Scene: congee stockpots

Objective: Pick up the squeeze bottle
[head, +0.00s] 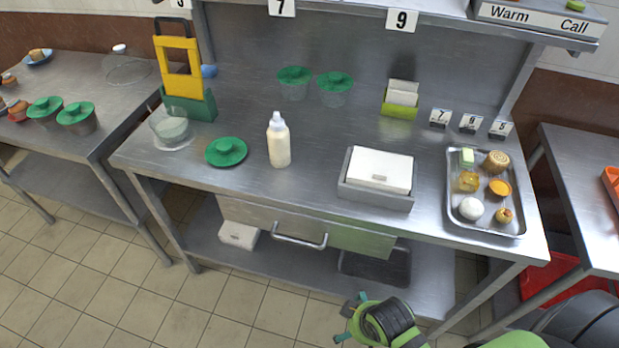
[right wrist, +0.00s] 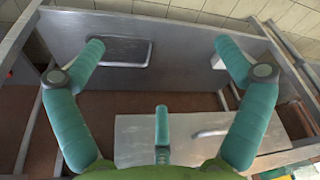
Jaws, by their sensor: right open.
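The squeeze bottle (head: 279,146) is white with a pale nozzle and stands upright on the steel table, left of centre in the head view. A green lid (head: 226,152) lies to its left, apart from it. My right gripper (head: 350,317) is low in front of the table, to the right of the bottle and well away from it. In the right wrist view my right gripper (right wrist: 158,46) has its teal fingers spread wide with nothing between them. The bottle does not show in that view. My left gripper is not in view.
A grey box with a white lid (head: 380,170) stands right of the bottle. A metal tray (head: 485,228) of food items is at the right end. A glass bowl (head: 170,128) and yellow-green stand (head: 178,68) are at the left. The table's front edge and drawer handle (head: 298,240) face me.

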